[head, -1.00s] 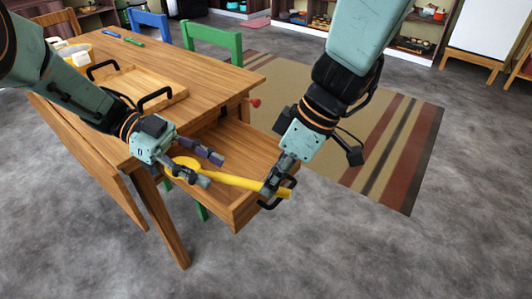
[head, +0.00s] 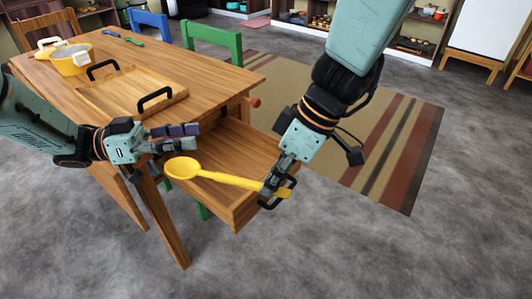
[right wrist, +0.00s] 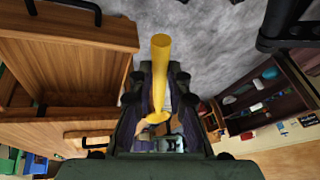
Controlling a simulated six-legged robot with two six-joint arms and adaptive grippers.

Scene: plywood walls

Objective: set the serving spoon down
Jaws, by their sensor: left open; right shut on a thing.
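The yellow serving spoon (head: 222,178) is held over the open wooden drawer (head: 248,211), its bowl to the left and its handle to the right. My right gripper (head: 271,190) is shut on the handle end, near the drawer's front. In the right wrist view the spoon (right wrist: 161,62) shows between the fingers of this gripper (right wrist: 158,100). My left gripper (head: 196,137) is open and empty, just above and behind the spoon's bowl, apart from it in the head view. Whether the spoon touches the drawer is not clear.
The wooden table (head: 215,75) carries a tray with black handles (head: 178,97), a yellow pot (head: 74,62) and small utensils (head: 130,41). A green chair (head: 213,35) and a blue chair (head: 150,20) stand behind. A striped rug (head: 385,135) lies right.

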